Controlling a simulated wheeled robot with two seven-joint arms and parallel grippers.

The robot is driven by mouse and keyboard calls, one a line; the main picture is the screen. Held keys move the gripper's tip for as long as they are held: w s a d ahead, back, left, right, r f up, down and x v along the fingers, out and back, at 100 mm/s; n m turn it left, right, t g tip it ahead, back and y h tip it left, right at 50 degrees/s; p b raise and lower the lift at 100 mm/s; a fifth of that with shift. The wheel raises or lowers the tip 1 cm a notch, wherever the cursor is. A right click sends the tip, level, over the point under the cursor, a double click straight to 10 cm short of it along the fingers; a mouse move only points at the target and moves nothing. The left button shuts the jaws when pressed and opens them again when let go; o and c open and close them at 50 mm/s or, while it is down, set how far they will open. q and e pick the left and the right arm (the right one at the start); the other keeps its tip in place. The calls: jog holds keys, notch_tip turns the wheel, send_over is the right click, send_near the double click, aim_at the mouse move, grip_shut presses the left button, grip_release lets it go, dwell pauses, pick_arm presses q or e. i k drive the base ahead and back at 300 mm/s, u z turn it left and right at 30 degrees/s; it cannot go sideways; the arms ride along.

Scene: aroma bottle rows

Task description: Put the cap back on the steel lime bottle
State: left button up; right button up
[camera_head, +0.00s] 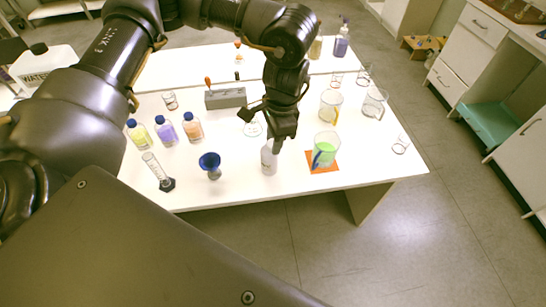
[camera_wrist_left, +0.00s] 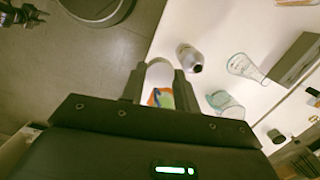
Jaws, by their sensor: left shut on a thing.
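The steel lime bottle (camera_head: 268,158) stands upright near the front of the white table. The left wrist view shows a grey bottle (camera_wrist_left: 189,58) with a dark top, which looks like an uncapped opening. My left gripper (camera_head: 277,144) is just above the bottle in the head view. It is shut on a pale rounded piece (camera_wrist_left: 159,70), apparently the cap, seen between the fingers in the wrist view. Its exact outline is unclear against the colours behind it. A dark part that may be my right gripper (camera_wrist_left: 22,14) shows at the corner of the wrist view.
A beaker of green liquid (camera_head: 326,148) stands on an orange mat (camera_head: 322,169) to the right. A blue funnel (camera_head: 209,161) and a measuring cylinder (camera_head: 155,168) are on the left.

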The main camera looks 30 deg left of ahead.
aim_at(268, 162)
jog(key=u, duration=0.05)
jog(key=k, duration=0.5)
jog(key=u, duration=0.95)
jog(key=i, duration=0.75)
jog(key=z, duration=0.35)
